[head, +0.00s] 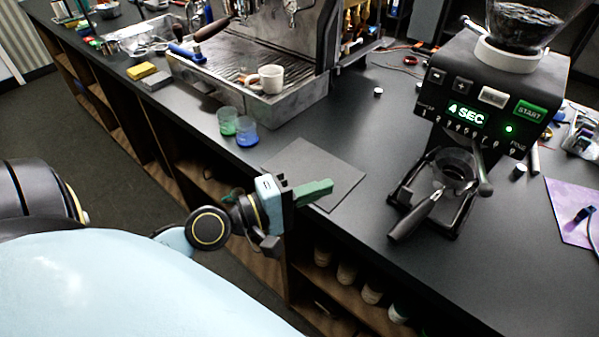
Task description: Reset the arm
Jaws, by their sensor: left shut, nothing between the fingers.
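My left gripper (312,192) is in the lower middle of the head view, at the front edge of the counter, beside and partly over a dark grey mat (335,165). Its green fingers are together with nothing between them. My left arm comes in from the left, with a wrist joint near the gripper. My right gripper is not in the view.
A grinder (490,85) stands at right, its display reading 4 SEC, with a portafilter (412,215) in its fork. An espresso machine (290,45) stands behind, with a white cup (270,79) on its tray.

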